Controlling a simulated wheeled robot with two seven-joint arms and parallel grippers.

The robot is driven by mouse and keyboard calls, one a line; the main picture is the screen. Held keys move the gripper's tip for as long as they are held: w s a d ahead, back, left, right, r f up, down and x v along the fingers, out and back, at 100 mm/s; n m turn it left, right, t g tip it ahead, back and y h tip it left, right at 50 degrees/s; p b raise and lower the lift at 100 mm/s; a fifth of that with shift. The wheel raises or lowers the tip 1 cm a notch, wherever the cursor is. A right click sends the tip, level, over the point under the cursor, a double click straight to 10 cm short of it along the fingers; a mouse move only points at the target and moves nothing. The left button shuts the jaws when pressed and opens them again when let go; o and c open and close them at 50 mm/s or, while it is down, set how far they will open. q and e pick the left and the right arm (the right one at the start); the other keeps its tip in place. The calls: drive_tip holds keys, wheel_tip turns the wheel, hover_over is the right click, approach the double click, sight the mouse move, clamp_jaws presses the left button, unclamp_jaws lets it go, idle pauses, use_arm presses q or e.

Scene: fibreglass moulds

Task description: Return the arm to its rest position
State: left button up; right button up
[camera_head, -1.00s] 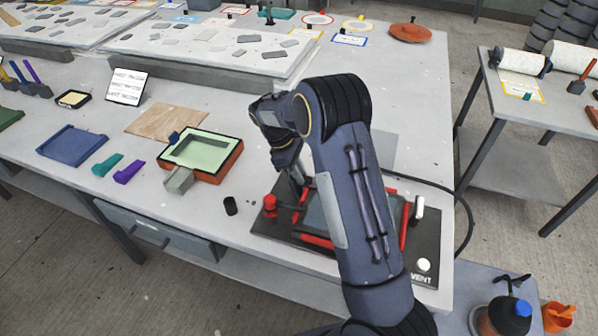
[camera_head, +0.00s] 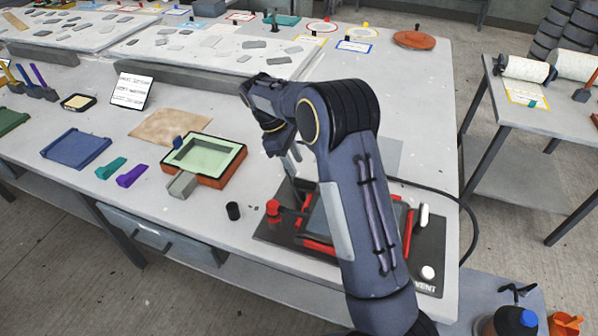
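My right arm reaches up from the bottom of the head view, dark blue-grey with a bent elbow. My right gripper (camera_head: 283,145) hangs at the end of it, above the back left part of a dark press-like device (camera_head: 432,255) with red bars. The wrist and forearm hide much of the gripper, and its finger opening does not show clearly. I see nothing held in it. My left arm and gripper are not in view.
An orange-framed mould (camera_head: 236,172) with a pale green inside lies left of the device. A blue tray (camera_head: 76,149) lies further left. A side table (camera_head: 560,130) with rolls stands at the right.

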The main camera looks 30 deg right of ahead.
drive_tip(key=shift+w+a+r, duration=0.15)
drive_tip(key=shift+r, duration=0.45)
drive_tip(key=s+r+m+t+y, duration=0.45)
drive_tip(key=s+r, duration=0.35)
drive_tip(key=s, duration=0.6)
drive_tip(key=s+a+m+t+y, duration=0.1)
drive_tip(key=s+a+m+t, duration=0.1)
drive_tip(key=s, duration=0.6)
drive_tip(key=s+a+f+m+t+y, duration=0.1)
drive_tip(key=s+a+m+t, duration=0.1)
drive_tip(key=s+a+m, duration=0.2)
drive_tip(key=s+a, duration=0.2)
drive_tip(key=s, duration=0.2)
drive_tip(key=shift+s+a+f, duration=0.2)
drive_tip(key=shift+a+f, duration=0.05)
drive_tip(key=shift+a, duration=0.15)
drive_tip(key=shift+t, duration=0.25)
